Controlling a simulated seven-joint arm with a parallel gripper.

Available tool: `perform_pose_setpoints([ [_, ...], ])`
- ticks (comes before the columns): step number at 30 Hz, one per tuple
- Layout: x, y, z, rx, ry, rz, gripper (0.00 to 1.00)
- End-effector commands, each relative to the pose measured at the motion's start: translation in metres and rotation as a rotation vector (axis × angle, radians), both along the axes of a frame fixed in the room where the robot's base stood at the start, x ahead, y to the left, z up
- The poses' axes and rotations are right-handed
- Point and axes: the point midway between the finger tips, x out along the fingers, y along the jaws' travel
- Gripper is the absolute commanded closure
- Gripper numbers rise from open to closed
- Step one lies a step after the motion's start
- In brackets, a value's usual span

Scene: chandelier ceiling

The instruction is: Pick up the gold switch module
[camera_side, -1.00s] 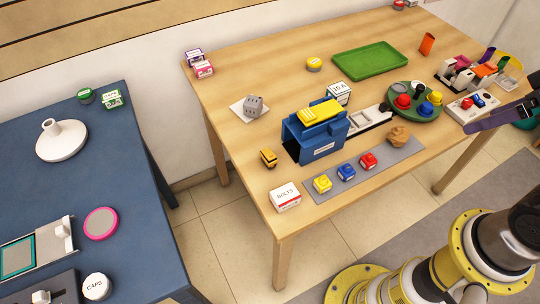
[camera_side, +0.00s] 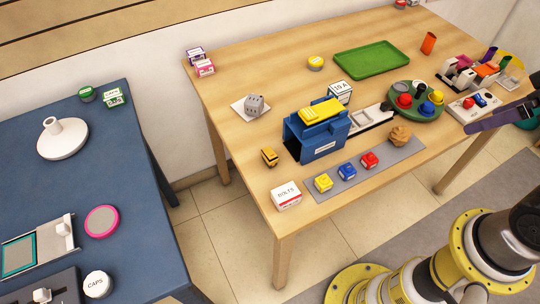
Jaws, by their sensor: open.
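A small gold-yellow block with dark parts (camera_side: 269,157), which looks like the gold switch module, stands on the wooden table left of the blue box. A brighter yellow module (camera_side: 323,183) sits on the grey mat beside a blue module (camera_side: 346,172) and a red module (camera_side: 369,160). My gripper (camera_side: 480,124) shows at the right edge as a dark purple finger part, partly cut off by the frame. It is open and far right of the gold block, with nothing seen in it.
A blue box with a yellow top (camera_side: 317,130) stands just right of the gold block. A white BOLTS box (camera_side: 286,195) is close in front. A green tray (camera_side: 372,61) and green turntable (camera_side: 416,107) lie beyond.

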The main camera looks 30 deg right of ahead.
Motion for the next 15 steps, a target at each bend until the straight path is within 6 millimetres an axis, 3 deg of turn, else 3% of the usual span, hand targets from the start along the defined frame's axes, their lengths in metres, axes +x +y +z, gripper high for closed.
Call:
perform_pose_setpoints([
  [4,-0.006,-0.001,-0.001,-0.039,0.029,0.064,0.07],
  [7,0.001,-0.005,0.025,-0.104,0.015,0.147,0.07],
  [11,0.023,-0.008,0.059,-0.184,0.041,0.263,0.07],
  [15,0.059,-0.004,0.090,-0.264,0.095,0.409,0.07],
])
